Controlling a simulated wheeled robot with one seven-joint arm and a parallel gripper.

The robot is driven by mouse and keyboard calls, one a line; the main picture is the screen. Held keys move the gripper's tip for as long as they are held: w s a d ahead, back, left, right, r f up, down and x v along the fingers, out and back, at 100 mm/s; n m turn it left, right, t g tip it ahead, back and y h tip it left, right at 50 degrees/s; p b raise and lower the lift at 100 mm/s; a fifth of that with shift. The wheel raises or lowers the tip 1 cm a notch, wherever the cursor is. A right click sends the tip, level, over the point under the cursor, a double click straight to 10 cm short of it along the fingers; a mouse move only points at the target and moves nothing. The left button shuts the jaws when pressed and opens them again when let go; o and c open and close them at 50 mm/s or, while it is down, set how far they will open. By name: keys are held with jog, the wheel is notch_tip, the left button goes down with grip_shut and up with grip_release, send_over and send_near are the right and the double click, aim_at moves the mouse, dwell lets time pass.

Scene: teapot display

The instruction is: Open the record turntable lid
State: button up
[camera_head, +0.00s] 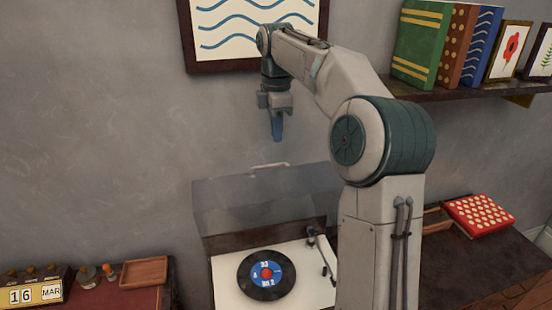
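The record turntable (228,291) stands at the bottom middle, with a black record with a blue label (258,289) on its white top and a tonearm (321,252) at the right. Its clear, smoky lid (235,206) is raised at the back, and the record lies uncovered in front of it. The pale lid handle (270,166) is at the lid's upper edge. My gripper (277,137) points down above the handle, apart from it and holding nothing visible. Its bluish fingers overlap from this side, so their gap is hidden. My arm hides the right end of the lid and turntable.
A framed wave picture (188,40) hangs on the wall behind my gripper. A shelf (450,96) with books (420,45) and small frames is at the upper right. A red dotted box (478,214) lies right of my arm. A calendar (36,291) and wooden tray (144,272) are at the left.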

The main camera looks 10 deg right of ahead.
notch_tip(320, 180, down, 8)
jog(key=shift+f, duration=0.15)
dwell(0.3)
grip_shut()
